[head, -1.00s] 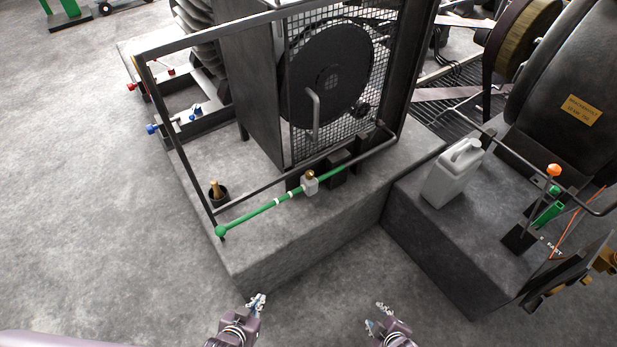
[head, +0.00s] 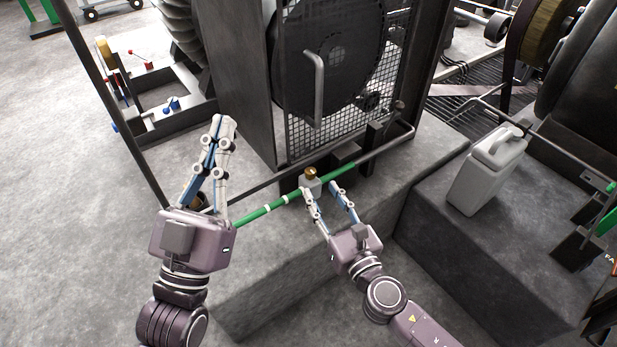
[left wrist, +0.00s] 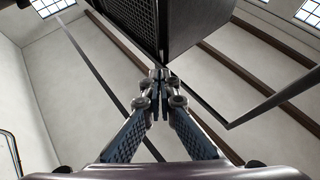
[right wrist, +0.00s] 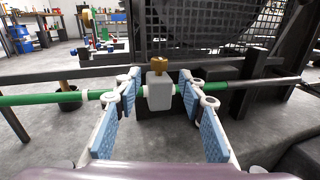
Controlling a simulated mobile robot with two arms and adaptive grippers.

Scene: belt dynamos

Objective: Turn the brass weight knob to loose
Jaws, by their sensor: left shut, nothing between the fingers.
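The brass knob (head: 310,173) sits on top of a pale sliding weight (head: 311,185) on the green rod, near the front of the caged machine. In the right wrist view the brass knob (right wrist: 159,65) stands above the white weight block (right wrist: 159,92), between my finger tips. My right gripper (head: 322,193) is open, with its fingers on either side of the weight; whether they touch it is not clear. My left gripper (head: 222,122) is shut and empty, raised to the left of the weight, its fingers pointing up. It also shows shut in the left wrist view (left wrist: 160,76).
The green rod (head: 255,214) with white bands runs along the plinth's front edge. A mesh cage (head: 305,143) and dark housing stand right behind the weight. A grey jerrycan (head: 487,172) stands on the right block. Dark guard bars frame the plinth.

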